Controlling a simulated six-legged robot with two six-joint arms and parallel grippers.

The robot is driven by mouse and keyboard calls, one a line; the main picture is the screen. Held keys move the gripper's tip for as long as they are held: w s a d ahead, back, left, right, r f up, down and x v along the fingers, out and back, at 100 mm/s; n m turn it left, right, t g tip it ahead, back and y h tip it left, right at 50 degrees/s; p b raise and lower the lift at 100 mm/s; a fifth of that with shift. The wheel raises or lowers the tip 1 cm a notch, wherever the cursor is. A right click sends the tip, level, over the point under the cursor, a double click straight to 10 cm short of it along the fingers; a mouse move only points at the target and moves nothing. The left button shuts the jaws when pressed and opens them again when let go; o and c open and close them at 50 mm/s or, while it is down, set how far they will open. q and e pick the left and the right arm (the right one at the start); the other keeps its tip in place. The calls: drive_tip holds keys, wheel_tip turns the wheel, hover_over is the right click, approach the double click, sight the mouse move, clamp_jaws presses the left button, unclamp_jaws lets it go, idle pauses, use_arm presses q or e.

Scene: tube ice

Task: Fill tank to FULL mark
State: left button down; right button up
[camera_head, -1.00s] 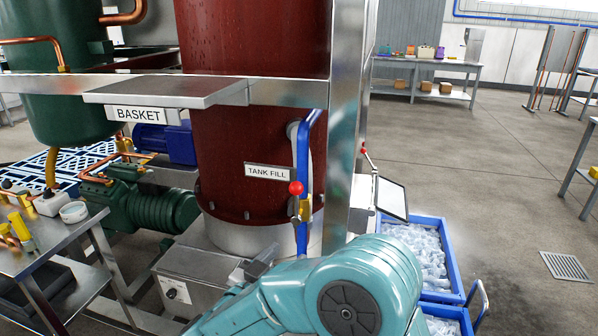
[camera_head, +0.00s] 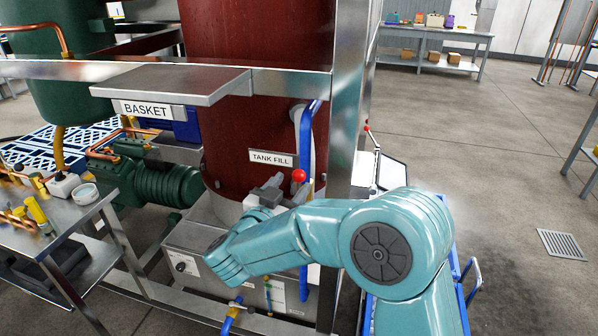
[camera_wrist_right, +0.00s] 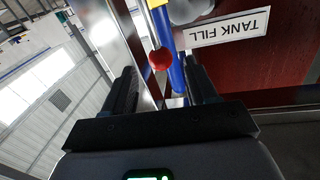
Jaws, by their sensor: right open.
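The dark red tank (camera_head: 255,85) stands behind the metal frame and bears a white TANK FILL label (camera_head: 271,159). A blue pipe (camera_head: 307,135) runs down its right side. A red ball knob (camera_head: 299,176) sits by this pipe, just right of the label. My right gripper (camera_head: 268,190) is open and empty, just left of the knob in the head view. In the right wrist view the knob (camera_wrist_right: 160,60) appears between and beyond the fingers of my gripper (camera_wrist_right: 163,82), with no clear contact. The FULL mark cannot be made out. My left gripper is not in view.
A metal shelf labelled BASKET (camera_head: 170,82) juts out at left, and a steel post (camera_head: 350,120) stands right of the pipe. A bench (camera_head: 50,215) with yellow fittings is at left. Open floor lies at right.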

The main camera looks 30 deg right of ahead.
sight(296, 180)
drive_tip(key=x, duration=0.5)
drive_tip(key=shift+p, duration=0.3)
drive_tip(key=shift+w+d+f, duration=0.1)
clamp_jaws()
